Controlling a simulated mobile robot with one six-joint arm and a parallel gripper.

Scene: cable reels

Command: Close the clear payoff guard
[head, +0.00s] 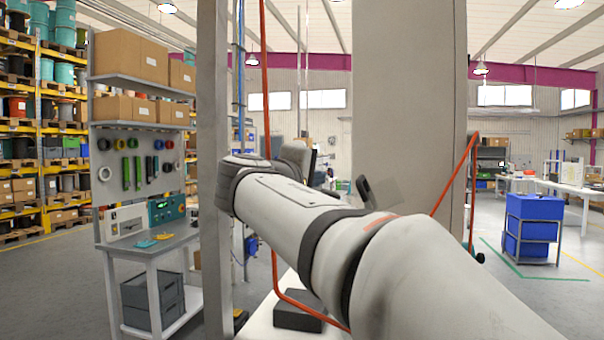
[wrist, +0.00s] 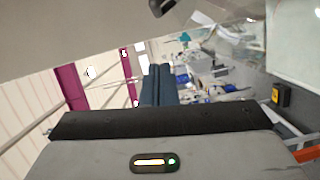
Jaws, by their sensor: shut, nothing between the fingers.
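My gripper (wrist: 163,72) shows in the wrist view with its two dark fingers together and nothing between them. In the head view my arm reaches away from the lower right, and I cannot make out the fingertips there. I cannot identify the clear payoff guard with certainty. A hazy, see-through area (wrist: 226,42) lies at the upper right of the wrist view, apart from the fingers. A small dark handle-like piece (head: 365,192) shows just above my arm in the head view; what it belongs to is unclear.
A broad grey column (head: 410,90) and a thin grey post (head: 212,80) stand close by. Thin orange lines (head: 266,120) run near my arm. A workbench (head: 150,245) stands left, blue bins (head: 533,220) right.

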